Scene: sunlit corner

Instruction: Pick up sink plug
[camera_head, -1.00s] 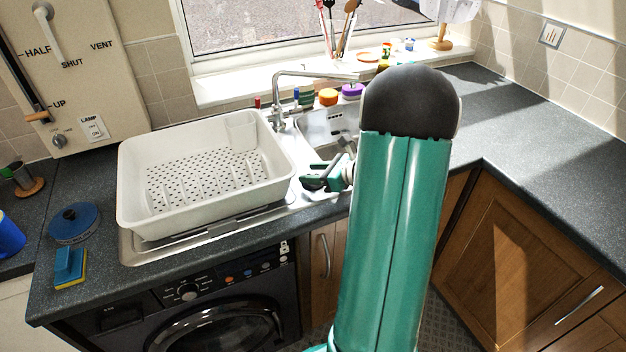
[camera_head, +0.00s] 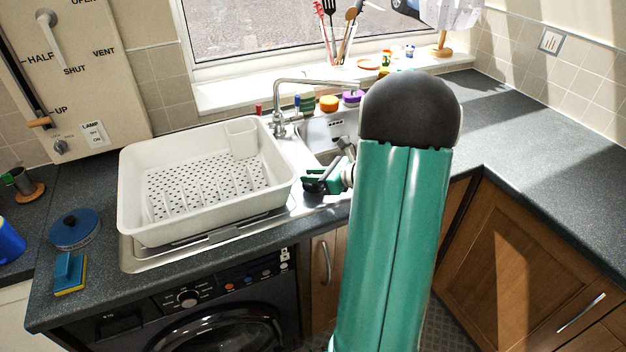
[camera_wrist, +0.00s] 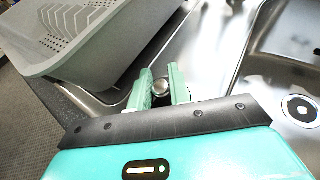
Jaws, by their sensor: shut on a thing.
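My gripper (camera_head: 318,182) is over the front rim of the sink, just right of the white dish rack, in the head view. In the wrist view my gripper (camera_wrist: 160,90) is shut on a small round metallic thing, the sink plug (camera_wrist: 161,87), held between the two green fingertips. Only its top shows; the fingers hide the rest. The sink basin (camera_wrist: 262,75) lies to the right, with a round drain (camera_wrist: 298,109) in its floor. I cannot tell how high the plug is above the steel.
The white dish rack (camera_head: 135,205) stands on the drainer close to the left of my gripper. The tap (camera_head: 279,110) rises behind. The right counter (camera_head: 540,125) is clear.

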